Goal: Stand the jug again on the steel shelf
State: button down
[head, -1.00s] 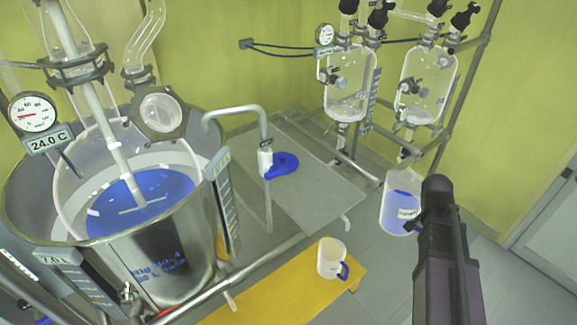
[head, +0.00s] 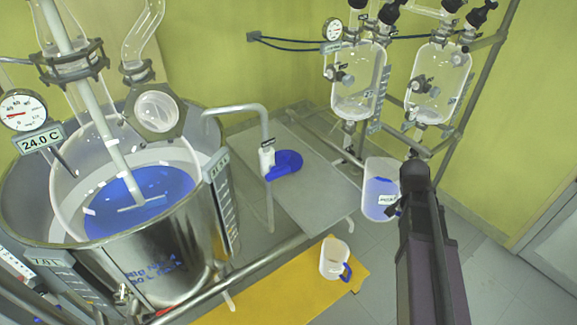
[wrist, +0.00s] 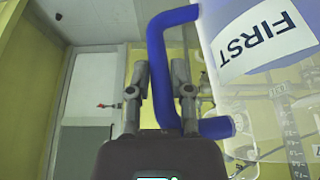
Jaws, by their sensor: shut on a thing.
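The jug (head: 380,196) is clear, with blue liquid and a label; it hangs roughly upright just right of the steel shelf. In the wrist view the jug (wrist: 300,75) shows a "FIRST" label and a blue handle (wrist: 157,70). My gripper (head: 398,206) is shut on this handle; in the wrist view my gripper (wrist: 161,82) has a finger on each side of it. The steel shelf (head: 315,195) is a flat grey plate beside the big vessel. In the head view my gripper partly hides the jug's handle side.
A white jug (head: 333,262) stands on a yellow step (head: 275,296). Glass reactors (head: 358,82) hang behind the held jug. The front half of the shelf is bare.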

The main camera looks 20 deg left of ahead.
aim_at(385, 175)
jog(key=shift+w+a+r, duration=0.1)
jog(key=shift+a, duration=0.05)
jog(key=w+a+r+n+y+p, duration=0.2)
jog(key=w+a+n, duration=0.2)
jog(key=a, duration=0.5)
jog(key=w+a+r+n+y+p, duration=0.1)
jog(key=w+a+r+n+p, duration=0.2)
jog(key=w+a, duration=0.5)
jog(key=shift+a+n+t+y, duration=0.4)
jog(key=shift+a+n, duration=0.4)
jog(key=shift+a, duration=0.2)
jog(key=s+d+f+b, duration=0.2)
jog(key=s, duration=0.5)
jog(key=s+d+f+b, duration=0.1)
jog(key=s+f+b, duration=0.1)
jog(key=s, duration=0.6)
jog(key=shift+s+d+f+y+b, duration=0.25)
jog(key=shift+d+f+y+b, duration=0.05)
jog(key=shift+d+f+b, duration=0.1)
jog(key=shift+w, duration=0.1)
jog(key=w+a+f+b, duration=0.1)
jog(key=w+a, duration=0.2)
jog(key=w, duration=1.1)
jog(key=shift+a+f, duration=0.2)
jog(key=shift+w, duration=0.2)
